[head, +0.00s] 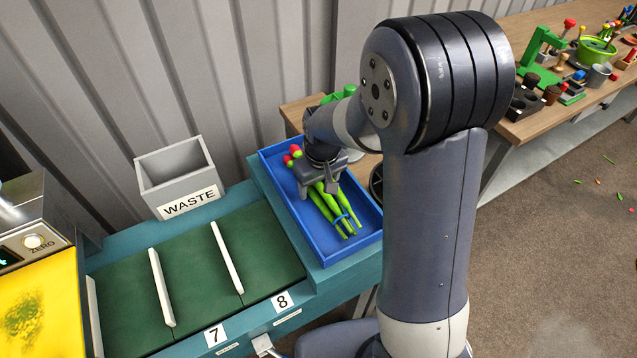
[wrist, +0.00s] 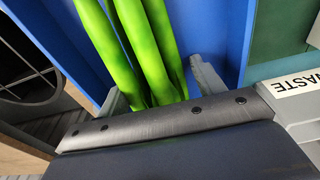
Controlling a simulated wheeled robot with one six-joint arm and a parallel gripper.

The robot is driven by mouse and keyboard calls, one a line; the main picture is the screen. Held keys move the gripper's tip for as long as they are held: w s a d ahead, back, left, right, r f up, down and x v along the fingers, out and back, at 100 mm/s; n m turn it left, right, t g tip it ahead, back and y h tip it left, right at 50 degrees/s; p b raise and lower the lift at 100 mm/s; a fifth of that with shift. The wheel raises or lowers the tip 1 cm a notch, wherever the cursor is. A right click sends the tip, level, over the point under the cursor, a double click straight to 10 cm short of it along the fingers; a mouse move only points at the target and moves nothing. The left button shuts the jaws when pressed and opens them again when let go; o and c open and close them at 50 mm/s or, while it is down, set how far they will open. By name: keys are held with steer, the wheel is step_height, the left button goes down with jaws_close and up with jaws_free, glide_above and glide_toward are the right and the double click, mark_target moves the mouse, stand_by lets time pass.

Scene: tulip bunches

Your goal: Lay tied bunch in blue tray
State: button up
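The tied bunch (head: 328,203) has red blooms, bright green stems and a blue tie around the stems near the cut ends. It lies within the blue tray (head: 283,199), slanting from the upper left to the lower right. My gripper (head: 322,186) is low over the tray at the middle of the bunch and hides part of it. In the wrist view, the green stems (wrist: 148,50) run between the two widely spread grey fingers (wrist: 160,90), with some blue showing beside them. The blooms and tie are out of that view.
A grey WASTE bin (head: 178,178) stands left of the tray. Green sorting bays (head: 205,265) with white dividers, marked 7 and 8, lie in front of it. A wooden bench (head: 535,115) with tools and pots is at the right. My arm hides the area right of the tray.

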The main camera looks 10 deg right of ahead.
mark_target(321, 186)
steer(key=r, duration=0.4)
steer(key=s+r, duration=0.1)
steer(key=r, duration=0.7)
steer(key=shift+s+d+r, duration=0.15)
steer(key=shift+d, duration=0.1)
steer(key=f, duration=0.4)
steer(key=w+f, duration=0.1)
steer(key=f, duration=0.7)
steer(key=shift+w+a+f, duration=0.15)
steer(key=shift+a+f, duration=0.1)
steer(key=shift+w+r, duration=0.1)
steer(key=shift+r, duration=1.25)
